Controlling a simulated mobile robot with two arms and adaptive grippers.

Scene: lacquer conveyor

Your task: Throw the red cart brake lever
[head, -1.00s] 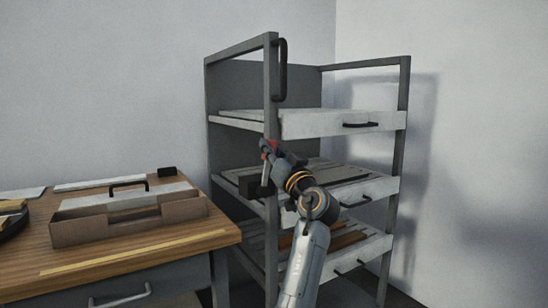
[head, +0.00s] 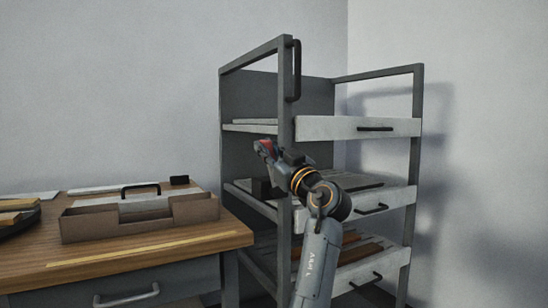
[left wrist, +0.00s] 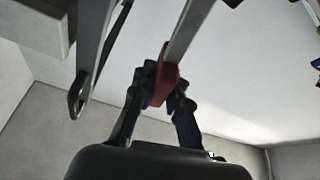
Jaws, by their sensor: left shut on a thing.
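The brake lever has a red grip (head: 264,145) and shows beside the near left post of the grey cart (head: 285,100). In the left wrist view the red grip (left wrist: 164,78) sits at the end of a flat grey bar (left wrist: 190,32) that runs to the top of the picture. My left gripper (head: 266,149) is shut on the red grip. In the left wrist view its two dark fingers (left wrist: 163,90) lie on either side of the grip. In the head view my gripper and wrist hide most of the lever. My right gripper is not in view.
The cart has several shelves with pale drawer fronts (head: 358,128) and a black handle (head: 297,70) on its near post. A wooden workbench (head: 150,252) stands at left, with a brown tool tray (head: 140,223) on it. Walls close in behind and at right.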

